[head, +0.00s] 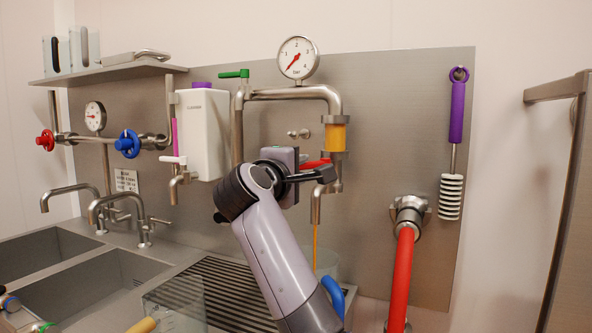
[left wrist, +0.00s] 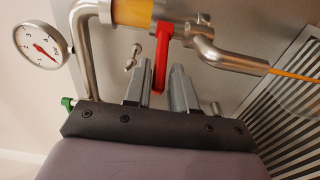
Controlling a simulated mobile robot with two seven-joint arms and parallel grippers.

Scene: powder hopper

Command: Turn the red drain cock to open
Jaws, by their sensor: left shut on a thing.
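The red drain cock (head: 316,163) sits on the steel pipe below the amber sight glass (head: 335,137). In the left wrist view its red lever (left wrist: 161,55) lies between the fingers of my left gripper (left wrist: 158,78). In the head view my left gripper (head: 322,174) is at the cock, shut on the lever, and hides part of it. A thin orange stream (head: 315,240) runs down from the spout (head: 316,208) below the cock; it also shows in the left wrist view (left wrist: 292,75). My right gripper is not in view.
A clear jug (head: 327,262) with a blue handle (head: 334,296) stands under the spout, partly behind my arm. A red hose (head: 400,280) and a purple-handled brush (head: 457,110) hang at right. A pressure gauge (head: 298,58) is above, a white box (head: 203,135) at left.

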